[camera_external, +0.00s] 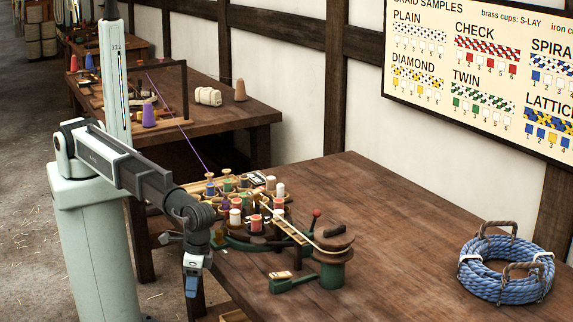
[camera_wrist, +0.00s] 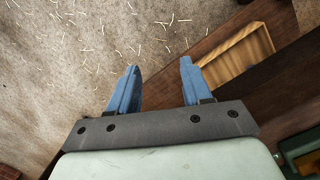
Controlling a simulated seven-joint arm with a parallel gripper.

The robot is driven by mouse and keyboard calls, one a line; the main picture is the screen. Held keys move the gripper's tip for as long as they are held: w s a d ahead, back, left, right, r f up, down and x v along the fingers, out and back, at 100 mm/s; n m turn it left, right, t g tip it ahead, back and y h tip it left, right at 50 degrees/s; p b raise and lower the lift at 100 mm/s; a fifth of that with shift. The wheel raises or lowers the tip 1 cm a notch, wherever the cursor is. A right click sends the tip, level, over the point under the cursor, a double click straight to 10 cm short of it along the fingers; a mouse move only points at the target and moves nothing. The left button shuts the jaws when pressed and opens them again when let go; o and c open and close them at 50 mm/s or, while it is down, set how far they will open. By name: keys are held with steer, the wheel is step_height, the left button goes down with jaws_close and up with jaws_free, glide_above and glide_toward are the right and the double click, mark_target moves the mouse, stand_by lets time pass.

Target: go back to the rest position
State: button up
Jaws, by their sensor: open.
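My gripper (camera_external: 192,285) hangs pointing down off the near left edge of the front wooden table, in the external view. In the wrist view my gripper (camera_wrist: 158,78) shows two blue fingers spread apart with nothing between them. Below them are the straw-strewn floor (camera_wrist: 70,50) and part of the table's woodwork. My arm is bent down at the elbow, beside the bobbins on the table.
Several colored bobbins (camera_external: 236,217) stand in a cluster on the table (camera_external: 390,235), close right of my arm. A green winder (camera_external: 332,270) and a coiled blue rope (camera_external: 505,280) lie farther right. An open wooden drawer or box (camera_wrist: 235,55) shows below.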

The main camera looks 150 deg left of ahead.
stand_by(0.4)
steer(key=s+d+f+m+g, duration=0.25)
steer(key=s+d+f, duration=0.25)
steer(key=s+f, duration=0.5)
steer(key=s+d+f+m+g, duration=0.1)
steer(key=s+d+f+m, duration=0.3)
steer(key=s+f, duration=0.6)
steer(key=s+d+f+m+g, duration=0.1)
steer(key=s+f, duration=0.3)
steer(key=s, duration=0.4)
steer(key=s+d+f+m+y, duration=0.1)
steer(key=s+d+f+m, duration=0.1)
steer(key=s, duration=0.7)
steer(key=s+d+f+m+g, duration=0.1)
steer(key=s+d+f+m, duration=0.1)
steer(key=s+f, duration=0.4)
steer(key=s+d, duration=0.1)
steer(key=s, duration=0.2)
steer(key=shift+d+f+m+g+y, duration=0.25)
steer(key=shift+f+m+g+y, duration=0.05)
steer(key=shift+f+m+g, duration=0.05)
